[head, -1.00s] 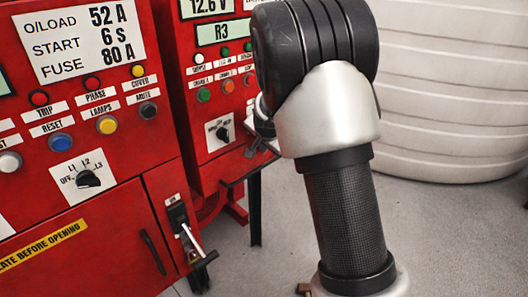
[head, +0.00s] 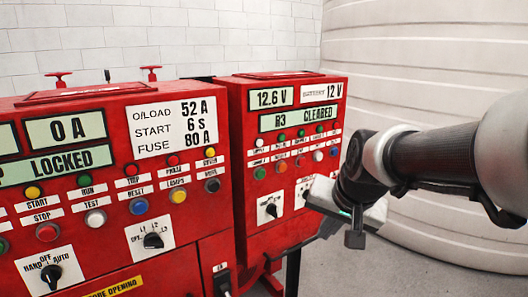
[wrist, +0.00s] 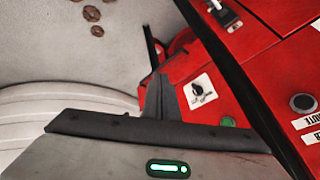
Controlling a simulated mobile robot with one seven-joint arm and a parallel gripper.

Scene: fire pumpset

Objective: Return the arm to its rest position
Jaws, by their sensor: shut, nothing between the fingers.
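My arm (head: 440,155) enters the head view from the right edge, lying nearly level. My gripper (head: 355,238) hangs at its end, in front of the right red panel's lower right side, pointing down. In the wrist view my gripper's dark fingers (wrist: 158,92) are closed together with nothing between them. A green light shows on the gripper body below them. Whether the gripper clears the panel by much cannot be told from the head view.
Left red control panel (head: 110,165) and right red control panel (head: 240,110) stand side by side, with buttons and rotary knobs. A large white ribbed tank (head: 430,70) stands behind at right. Grey floor (head: 400,270) is open below my arm. Several small reddish rings (wrist: 91,13) show in the wrist view.

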